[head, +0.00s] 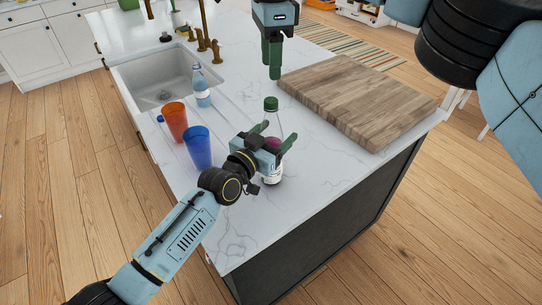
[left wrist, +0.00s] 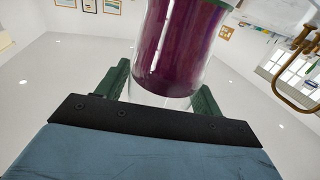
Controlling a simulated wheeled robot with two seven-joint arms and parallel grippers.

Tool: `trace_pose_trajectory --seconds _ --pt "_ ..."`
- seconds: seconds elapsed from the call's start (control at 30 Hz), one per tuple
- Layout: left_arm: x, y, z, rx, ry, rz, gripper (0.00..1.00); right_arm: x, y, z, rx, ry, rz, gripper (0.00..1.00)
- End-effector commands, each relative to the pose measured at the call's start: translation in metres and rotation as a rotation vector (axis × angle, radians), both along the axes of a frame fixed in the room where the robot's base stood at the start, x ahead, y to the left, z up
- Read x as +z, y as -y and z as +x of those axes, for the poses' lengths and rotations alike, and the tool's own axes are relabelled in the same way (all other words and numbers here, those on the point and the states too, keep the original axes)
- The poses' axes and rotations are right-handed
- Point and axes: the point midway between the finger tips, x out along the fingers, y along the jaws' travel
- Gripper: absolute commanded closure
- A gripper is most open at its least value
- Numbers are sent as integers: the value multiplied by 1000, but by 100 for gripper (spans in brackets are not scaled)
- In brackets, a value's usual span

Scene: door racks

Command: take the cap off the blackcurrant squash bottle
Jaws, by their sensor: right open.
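The blackcurrant squash bottle (head: 271,127) stands upright on the white marble island top, with its green cap (head: 271,103) on. It holds dark purple liquid and its lower part is pale. My left gripper (head: 277,142) has its green fingers on either side of the bottle's body, below the cap. In the left wrist view the purple bottle (left wrist: 178,45) fills the gap between the fingers (left wrist: 163,92), and they appear to touch it. My right gripper (head: 271,60) is open and empty, pointing down, higher in the picture than the cap. The bottle's middle is partly hidden by my left gripper.
A blue cup (head: 197,147), an orange cup (head: 174,121) and a clear bottle with a blue label (head: 201,90) stand to the left, near the sink (head: 160,80). A thick wooden board (head: 358,100) lies to the right. The front of the counter is clear.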

Motion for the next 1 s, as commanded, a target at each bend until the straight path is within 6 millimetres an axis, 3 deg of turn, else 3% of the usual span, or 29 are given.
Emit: trace_pose_trajectory --seconds 0.07,0.5,0.77,1.0 --pt "0 0 0 0 0 0 44 0 0 0 0 0 0 54" --pt "0 0 0 0 -1 1 100 0 0 0 0 0 0 54" --pt "0 0 0 0 -1 1 100 0 0 0 -94 0 0 54" --pt "0 0 0 0 -1 1 100 0 0 0 -482 -1 0 54"
